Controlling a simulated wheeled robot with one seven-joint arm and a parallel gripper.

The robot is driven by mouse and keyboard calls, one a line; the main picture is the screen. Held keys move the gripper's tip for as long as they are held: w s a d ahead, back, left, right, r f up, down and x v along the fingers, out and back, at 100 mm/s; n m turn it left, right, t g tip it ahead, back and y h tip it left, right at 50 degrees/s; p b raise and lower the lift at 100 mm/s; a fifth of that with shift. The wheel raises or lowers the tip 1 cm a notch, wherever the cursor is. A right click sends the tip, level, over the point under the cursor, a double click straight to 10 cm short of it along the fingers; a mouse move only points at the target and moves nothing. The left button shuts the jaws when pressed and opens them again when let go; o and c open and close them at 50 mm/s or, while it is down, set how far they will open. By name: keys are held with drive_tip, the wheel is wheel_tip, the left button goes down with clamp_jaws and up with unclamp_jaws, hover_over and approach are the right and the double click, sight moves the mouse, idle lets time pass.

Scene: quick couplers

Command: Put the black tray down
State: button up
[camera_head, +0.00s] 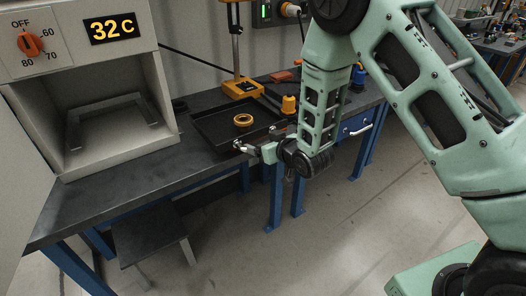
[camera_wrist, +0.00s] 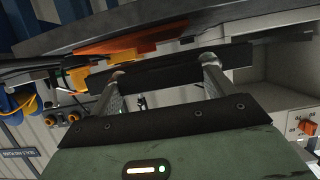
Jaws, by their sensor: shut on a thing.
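The black tray (camera_head: 205,124) is at the bench's right part, right of the heating cabinet, and looks roughly level. An orange ring (camera_head: 243,120) lies in it. My gripper (camera_head: 243,147) is at the tray's near edge and shut on it. In the wrist view, the dark tray edge (camera_wrist: 165,72) runs between my two metal fingers. I cannot tell whether the tray's underside touches the bench. My gripper hides part of the tray's near right corner.
The cabinet (camera_head: 72,85) reads 32C, with its chamber open and a frame inside. An orange-based stand (camera_head: 240,88) is behind the tray. An orange-capped item (camera_head: 289,105) stands to its right. The bench (camera_head: 120,186) is clear in front of the cabinet. A grey stool (camera_head: 152,233) stands below.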

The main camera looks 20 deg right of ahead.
drive_tip(key=shift+f, duration=2.05)
drive_tip(key=shift+f, duration=0.2)
drive_tip(key=o, duration=1)
